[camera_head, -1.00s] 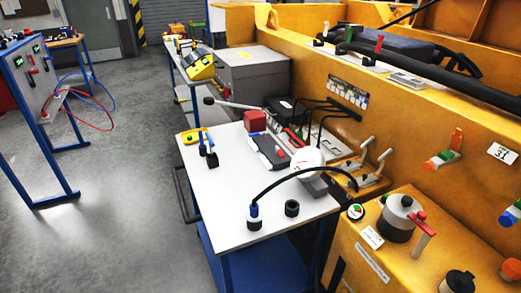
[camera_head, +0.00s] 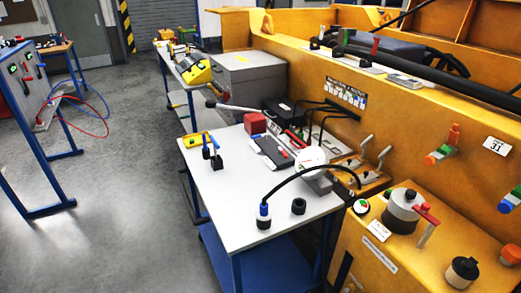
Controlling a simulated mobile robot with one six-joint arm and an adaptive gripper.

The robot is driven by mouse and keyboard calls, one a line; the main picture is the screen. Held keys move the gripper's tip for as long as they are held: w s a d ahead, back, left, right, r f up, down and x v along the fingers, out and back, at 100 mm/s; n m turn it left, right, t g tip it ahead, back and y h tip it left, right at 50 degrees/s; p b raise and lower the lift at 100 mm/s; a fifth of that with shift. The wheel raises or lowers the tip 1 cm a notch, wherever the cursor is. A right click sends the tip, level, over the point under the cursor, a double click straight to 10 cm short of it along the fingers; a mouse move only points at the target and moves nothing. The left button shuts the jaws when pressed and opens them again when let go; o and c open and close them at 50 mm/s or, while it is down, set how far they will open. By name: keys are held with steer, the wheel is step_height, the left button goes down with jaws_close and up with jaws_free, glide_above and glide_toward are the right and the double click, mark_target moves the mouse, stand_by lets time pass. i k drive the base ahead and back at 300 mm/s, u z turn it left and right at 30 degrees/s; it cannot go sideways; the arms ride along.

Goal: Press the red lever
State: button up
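Several red levers or handles show in the head view; which one the task means I cannot tell. One red-topped lever (camera_head: 427,217) stands beside a grey cylinder (camera_head: 403,211) on the yellow housing at the right. A small red lever (camera_head: 375,46) stands upright on the yellow machine's upper ledge. Another red handle (camera_head: 296,139) lies over a device on the white table. A small red lever (camera_head: 27,77) shows on the grey panel at the left. My gripper is not in view.
The white table (camera_head: 235,190) holds a red block (camera_head: 255,123), a black cable and small parts. The yellow machine (camera_head: 420,110) runs along the right. A blue-framed stand (camera_head: 45,208) is at the left. Grey floor (camera_head: 130,170) between stand and table is clear.

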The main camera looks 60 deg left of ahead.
mark_target(281, 151)
steer(key=u, duration=0.7)
steer(key=k, duration=0.85)
steer(key=u, duration=1)
steer(key=i, duration=0.95)
